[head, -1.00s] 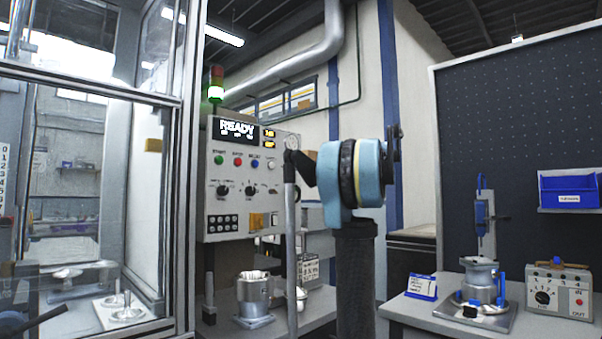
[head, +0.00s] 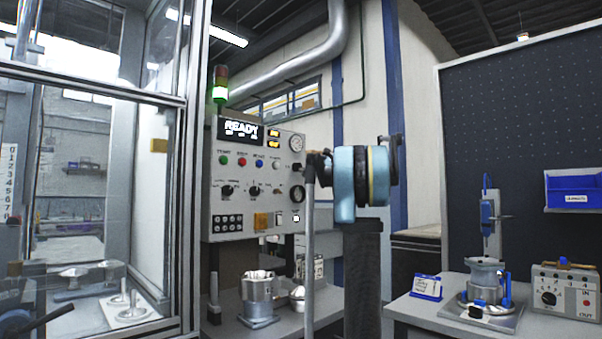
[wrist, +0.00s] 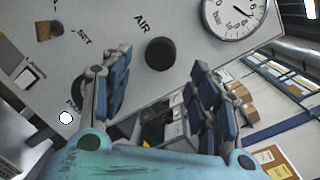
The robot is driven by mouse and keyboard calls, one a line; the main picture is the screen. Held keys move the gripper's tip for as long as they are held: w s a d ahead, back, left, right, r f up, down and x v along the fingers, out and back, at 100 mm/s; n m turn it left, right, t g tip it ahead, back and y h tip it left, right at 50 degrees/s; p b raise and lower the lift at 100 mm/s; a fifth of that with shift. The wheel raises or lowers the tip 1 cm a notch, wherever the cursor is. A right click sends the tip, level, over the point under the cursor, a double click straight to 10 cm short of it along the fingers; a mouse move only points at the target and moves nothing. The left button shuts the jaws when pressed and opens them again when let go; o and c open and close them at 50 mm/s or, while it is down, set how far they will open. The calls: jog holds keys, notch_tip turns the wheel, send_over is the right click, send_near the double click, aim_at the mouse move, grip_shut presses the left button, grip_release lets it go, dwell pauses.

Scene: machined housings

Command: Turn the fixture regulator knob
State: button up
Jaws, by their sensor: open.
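The black round knob (wrist: 160,53) beside the word AIR shows in the wrist view, on a grey panel just below a round gauge (wrist: 236,14). In the head view the same control panel (head: 230,190) stands at centre left, with the gauge (head: 296,143) and a small dark knob (head: 297,166) at its right edge. My gripper (wrist: 162,62) is open, its two blue-padded fingers on either side of the knob in the picture. The knob looks apart from both fingers; the depth between them is hard to tell. My blue arm link hides the gripper in the head view.
A dark ring-shaped part (head: 297,194) sits lower on the panel. A metal housing (head: 257,297) stands on the bench below. A glass enclosure (head: 90,180) is at left. A right-hand bench holds another housing (head: 485,275) and a small box with a dial (head: 565,292).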

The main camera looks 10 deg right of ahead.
aim_at(297, 167)
jog(key=shift+x, duration=2.5)
jog(key=shift+c, duration=0.5)
jog(key=c, duration=1)
